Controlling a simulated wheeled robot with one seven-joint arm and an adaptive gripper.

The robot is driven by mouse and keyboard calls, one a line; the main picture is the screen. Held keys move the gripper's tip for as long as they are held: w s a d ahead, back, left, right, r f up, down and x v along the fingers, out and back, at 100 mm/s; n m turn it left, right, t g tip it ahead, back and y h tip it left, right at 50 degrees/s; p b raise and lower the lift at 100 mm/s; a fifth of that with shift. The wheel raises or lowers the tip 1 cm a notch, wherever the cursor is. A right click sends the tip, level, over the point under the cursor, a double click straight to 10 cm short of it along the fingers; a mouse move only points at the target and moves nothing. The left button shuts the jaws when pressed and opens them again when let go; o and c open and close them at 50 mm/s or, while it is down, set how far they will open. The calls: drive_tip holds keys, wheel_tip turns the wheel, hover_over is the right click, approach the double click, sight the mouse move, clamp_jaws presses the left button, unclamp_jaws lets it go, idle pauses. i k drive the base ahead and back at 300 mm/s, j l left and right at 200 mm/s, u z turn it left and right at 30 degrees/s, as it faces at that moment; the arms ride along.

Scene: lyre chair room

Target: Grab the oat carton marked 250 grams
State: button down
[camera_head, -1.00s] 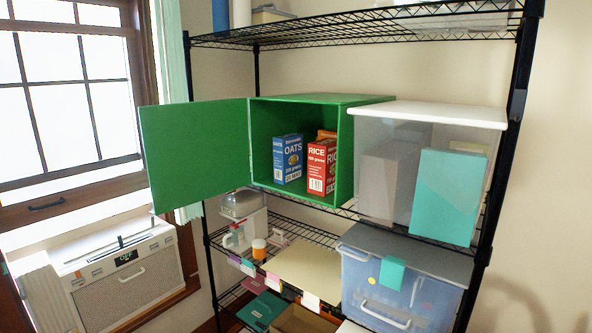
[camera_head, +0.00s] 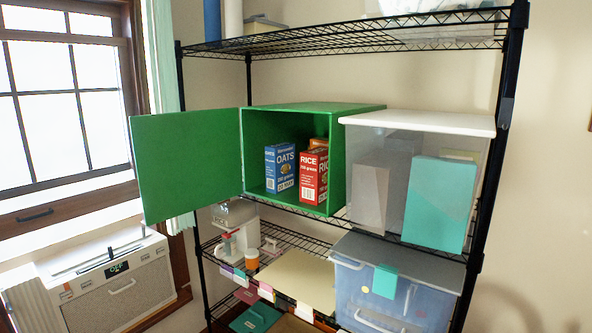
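A blue oats carton (camera_head: 280,168) stands upright inside an open green box (camera_head: 252,150) on the middle wire shelf. Its front reads OATS; its small print is hard to make out at this size. A red rice carton (camera_head: 312,175) stands just right of it. Behind the rice are more cartons, one orange-brown on top, partly hidden. The green door (camera_head: 187,165) hangs open to the left. My gripper is not in view.
A clear bin with a white lid (camera_head: 418,122) holding teal and grey boxes is right of the green box. Below are a clear blue bin (camera_head: 396,290), a coffee maker (camera_head: 235,228) and folders. The black rack post (camera_head: 500,130) stands right; a window unit (camera_head: 100,285) is left.

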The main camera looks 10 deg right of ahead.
sight(279, 158)
drive_tip(key=i+j+u, duration=0.1)
drive_tip(key=i, duration=0.3)
drive_tip(key=i+j+u, duration=0.15)
drive_tip(key=i+j, duration=0.15)
drive_tip(key=i+j+u, duration=0.1)
drive_tip(key=i, duration=0.35)
